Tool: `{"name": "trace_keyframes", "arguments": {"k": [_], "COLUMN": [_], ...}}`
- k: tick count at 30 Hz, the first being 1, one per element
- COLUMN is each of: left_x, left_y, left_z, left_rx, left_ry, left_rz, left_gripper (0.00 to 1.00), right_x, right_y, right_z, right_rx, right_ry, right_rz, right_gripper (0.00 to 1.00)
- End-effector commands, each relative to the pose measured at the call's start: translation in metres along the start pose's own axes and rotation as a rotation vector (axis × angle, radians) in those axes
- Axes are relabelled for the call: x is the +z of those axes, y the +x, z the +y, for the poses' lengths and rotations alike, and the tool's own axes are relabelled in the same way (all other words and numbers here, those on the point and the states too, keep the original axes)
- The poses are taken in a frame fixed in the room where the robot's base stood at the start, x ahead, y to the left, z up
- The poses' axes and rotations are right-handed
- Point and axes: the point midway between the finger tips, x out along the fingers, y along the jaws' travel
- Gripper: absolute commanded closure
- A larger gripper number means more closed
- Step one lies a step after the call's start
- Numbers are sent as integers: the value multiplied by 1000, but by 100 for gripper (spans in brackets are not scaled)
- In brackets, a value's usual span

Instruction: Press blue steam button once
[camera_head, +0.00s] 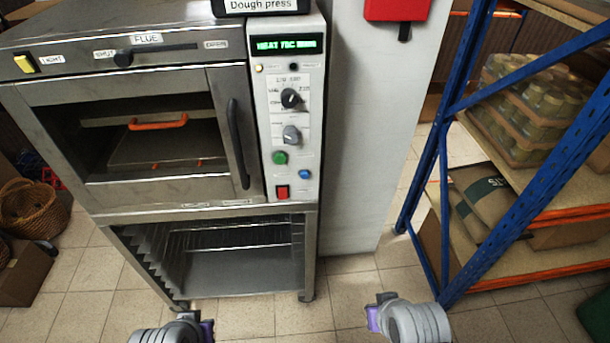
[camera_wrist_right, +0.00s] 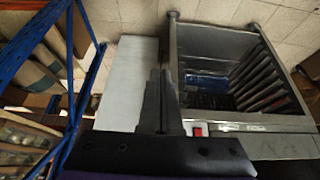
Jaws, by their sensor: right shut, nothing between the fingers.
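The blue button (camera_head: 304,174) is a small round knob low on the oven's light control panel (camera_head: 262,110). It sits to the right of a larger green button (camera_head: 280,158) and above a red switch (camera_head: 282,192). My right gripper (camera_wrist_right: 160,75) is shut and empty in the wrist view, apart from the panel. In the head view my right wrist shows at the bottom, below and right of the panel. My left gripper (camera_head: 207,328) is at the bottom edge, below the oven, its fingers not clearly shown. The wrist view shows the red switch (camera_wrist_right: 197,130) but not the blue button.
The steel oven (camera_head: 160,205) stands over an open rack stand (camera_head: 235,275). A white wall or column (camera_head: 362,130) is right of it. A blue-framed shelf (camera_head: 438,160) with jars and sacks stands at the right. A wicker basket (camera_head: 30,210) is at the left.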

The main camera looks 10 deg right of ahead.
Motion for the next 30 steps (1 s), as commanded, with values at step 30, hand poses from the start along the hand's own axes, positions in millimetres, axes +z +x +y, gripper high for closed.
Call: {"name": "trace_keyframes", "arguments": {"k": [30], "left_x": [-7], "left_y": [-7], "left_z": [0], "left_rx": [0], "left_ry": [0], "left_rz": [6], "left_gripper": [100], "right_x": [-46], "right_y": [2], "right_z": [-15], "right_rx": [-36], "right_ry": [-103], "right_rz": [58], "right_gripper": [100]}}
